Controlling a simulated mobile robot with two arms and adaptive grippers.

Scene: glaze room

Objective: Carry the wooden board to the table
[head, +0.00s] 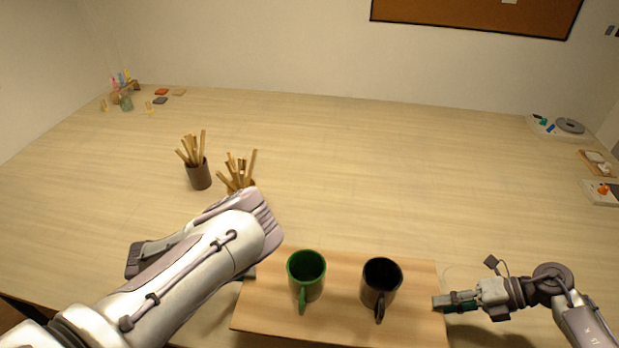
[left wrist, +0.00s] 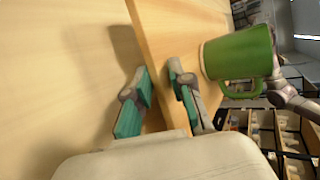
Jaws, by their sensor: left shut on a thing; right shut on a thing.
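The wooden board (head: 335,318) is over the near part of the light wood table (head: 350,160), roughly level. A green mug (head: 306,275) and a black mug (head: 380,285) stand upright on it. My left gripper (head: 249,273) is at the board's left end, mostly hidden by my arm in the head view. In the left wrist view my left gripper (left wrist: 160,95) has one finger on each side of the board's edge (left wrist: 150,60). My right gripper (head: 446,300) is shut on the board's right end. I cannot tell the exact gap between board and table.
Two dark cups of wooden sticks (head: 199,175) stand beyond my left arm. Small bottles and blocks (head: 125,95) lie at the far left. Small trays (head: 600,190) sit along the right edge. The table's middle is clear. Shelves (left wrist: 285,130) show in the left wrist view.

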